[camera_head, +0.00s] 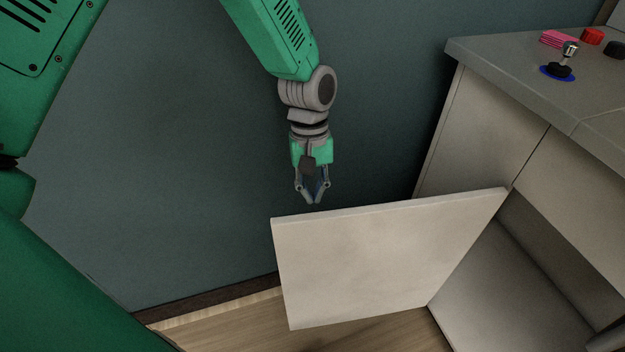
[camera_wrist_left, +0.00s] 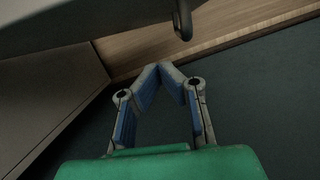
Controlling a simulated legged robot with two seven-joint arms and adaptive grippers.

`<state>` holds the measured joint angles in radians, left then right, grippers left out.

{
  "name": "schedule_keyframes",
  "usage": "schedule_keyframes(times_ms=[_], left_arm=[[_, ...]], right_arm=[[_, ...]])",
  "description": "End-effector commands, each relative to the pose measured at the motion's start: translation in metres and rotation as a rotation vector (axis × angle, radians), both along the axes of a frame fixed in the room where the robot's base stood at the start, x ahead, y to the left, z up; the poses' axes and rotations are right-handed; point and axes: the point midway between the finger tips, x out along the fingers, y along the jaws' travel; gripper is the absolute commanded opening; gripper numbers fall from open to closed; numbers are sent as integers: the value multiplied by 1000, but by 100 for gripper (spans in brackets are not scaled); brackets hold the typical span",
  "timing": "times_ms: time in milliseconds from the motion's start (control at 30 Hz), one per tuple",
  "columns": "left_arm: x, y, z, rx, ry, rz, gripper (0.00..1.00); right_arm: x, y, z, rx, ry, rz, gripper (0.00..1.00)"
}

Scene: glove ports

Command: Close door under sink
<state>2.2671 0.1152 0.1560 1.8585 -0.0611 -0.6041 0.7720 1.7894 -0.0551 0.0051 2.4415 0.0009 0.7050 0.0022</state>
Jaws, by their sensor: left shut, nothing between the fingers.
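The door under the sink (camera_head: 375,262) is a pale flat panel. It stands wide open, swung out to the left from the cabinet (camera_head: 480,125), so the dark inside of the cabinet (camera_head: 510,285) shows. My left gripper (camera_head: 313,200) points down just above and behind the door's top edge, apart from it in the picture. Its fingers are shut with nothing between them. The left wrist view shows the blue-padded fingertips together (camera_wrist_left: 165,67), with the grey door (camera_wrist_left: 85,22) and a dark curved handle (camera_wrist_left: 183,20) beyond them. My right gripper is not in view.
A grey counter (camera_head: 520,75) tops the cabinet. On it are pink sponges (camera_head: 558,39), a red item (camera_head: 592,36) and a small tap-like fitting on a blue base (camera_head: 560,70). A dark teal wall (camera_head: 180,150) lies behind; wooden floor (camera_head: 225,325) is below.

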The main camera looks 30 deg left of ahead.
Motion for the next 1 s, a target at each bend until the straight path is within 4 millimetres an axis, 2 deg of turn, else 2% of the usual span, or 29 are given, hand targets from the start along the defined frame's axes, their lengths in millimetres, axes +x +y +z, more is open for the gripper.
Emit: schedule_keyframes(times_ms=[33,167,300,467,1000], left_arm=[[-3,-3,-16,1,3,-2,0],[-8,-6,-40,-1,2,0,0],[-26,-20,-35,-2,-2,-2,0],[-36,-27,-34,-2,0,-1,0],[-39,-30,-32,-2,0,12,0]], right_arm=[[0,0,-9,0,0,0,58],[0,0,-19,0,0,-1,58],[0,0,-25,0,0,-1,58],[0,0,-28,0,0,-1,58],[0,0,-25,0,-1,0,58]])
